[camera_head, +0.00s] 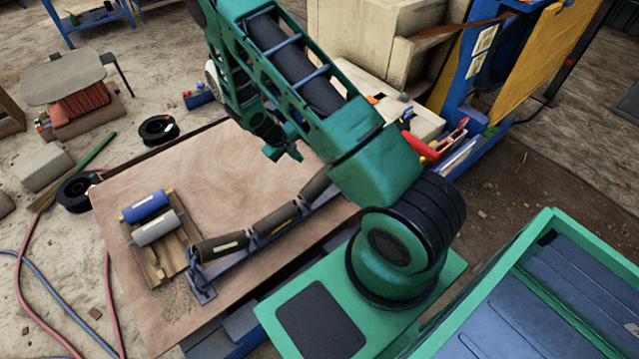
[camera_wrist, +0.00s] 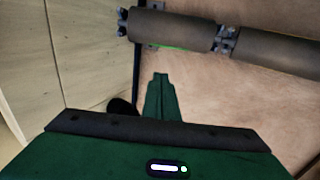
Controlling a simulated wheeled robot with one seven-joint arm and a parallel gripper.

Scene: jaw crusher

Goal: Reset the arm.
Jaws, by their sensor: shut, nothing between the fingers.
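My green arm rises from its base at the right and folds forward over the brown-topped table (camera_head: 150,215). My gripper (camera_head: 287,153) hangs over the far part of the table, beyond the row of dark rollers (camera_head: 252,230) on their blue bracket. In the wrist view, my gripper's green fingers (camera_wrist: 160,85) are together with nothing between them. The dark rollers (camera_wrist: 170,29) cross the top of that view, clear of the fingertips. Part of my gripper is hidden behind its own arm links in the head view.
A blue roller (camera_head: 146,206) and a grey roller (camera_head: 157,229) lie on a wooden cradle at the table's left. A pale block with tools (camera_head: 410,120) stands beyond the table. Black spools (camera_head: 158,129) and hoses lie on the ground.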

